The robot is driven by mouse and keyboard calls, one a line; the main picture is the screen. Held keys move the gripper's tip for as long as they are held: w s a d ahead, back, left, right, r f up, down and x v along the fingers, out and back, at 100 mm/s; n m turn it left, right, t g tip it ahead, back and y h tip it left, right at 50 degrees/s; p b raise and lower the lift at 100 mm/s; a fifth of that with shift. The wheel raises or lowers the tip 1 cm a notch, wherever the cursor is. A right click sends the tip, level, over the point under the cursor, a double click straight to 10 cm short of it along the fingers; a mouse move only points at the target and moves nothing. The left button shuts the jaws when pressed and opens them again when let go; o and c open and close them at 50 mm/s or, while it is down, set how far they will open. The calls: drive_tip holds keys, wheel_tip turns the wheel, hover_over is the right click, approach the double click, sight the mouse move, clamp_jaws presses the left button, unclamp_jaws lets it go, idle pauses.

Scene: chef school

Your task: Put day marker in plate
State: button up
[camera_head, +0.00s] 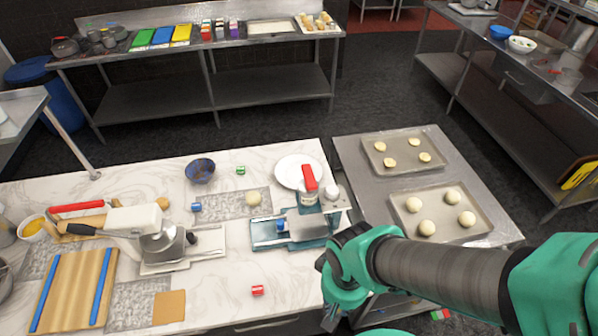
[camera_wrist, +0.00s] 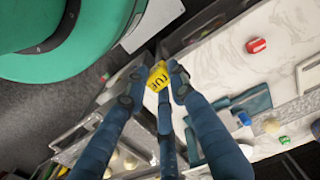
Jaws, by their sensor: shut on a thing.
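A yellow day marker (camera_wrist: 158,77) with black letters, apparently "TUE", is between the fingertips of my gripper (camera_wrist: 160,72) in the wrist view. My gripper is shut on it, and it is held up off the surfaces. The white plate (camera_head: 293,169) lies on the marble counter at its back right in the head view, beyond my wrist. A red-capped bottle (camera_head: 309,184) stands in front of the plate and covers part of it. In the head view my arm hides my fingers and the held marker.
Other small blocks lie on the counter: green (camera_head: 240,170), blue (camera_head: 196,206) and red (camera_head: 257,290). A blue-grey scale (camera_head: 262,236) sits before the bottle. Dough trays (camera_head: 406,220) occupy the steel table (camera_head: 366,195) at right.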

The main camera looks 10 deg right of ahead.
wheel_tip(320, 180, up, 14)
drive_tip(key=w+a+r+p, duration=0.1)
drive_tip(key=w+r, duration=0.3)
drive_tip(key=w, duration=0.7)
drive_tip(key=w+a+r, duration=0.2)
drive_tip(key=w+r, duration=0.2)
drive_tip(key=w, duration=0.8)
drive_tip(key=w+d+f+p, duration=0.1)
drive_tip(key=w+d+f, duration=0.15)
drive_tip(key=w, duration=0.95)
drive_tip(key=w+d+f+m, duration=0.1)
drive_tip(key=w+f, duration=0.2)
drive_tip(key=w, duration=0.9)
drive_tip(key=w+d+f+p, duration=0.1)
drive_tip(key=w+f, duration=0.2)
drive_tip(key=w, duration=1)
wheel_tip(320, 180, down, 18)
drive_tip(key=shift+s+d, duration=0.2)
drive_tip(key=shift+s, duration=0.05)
drive_tip(key=shift+f, duration=3.05)
drive_tip(key=shift+f, duration=0.1)
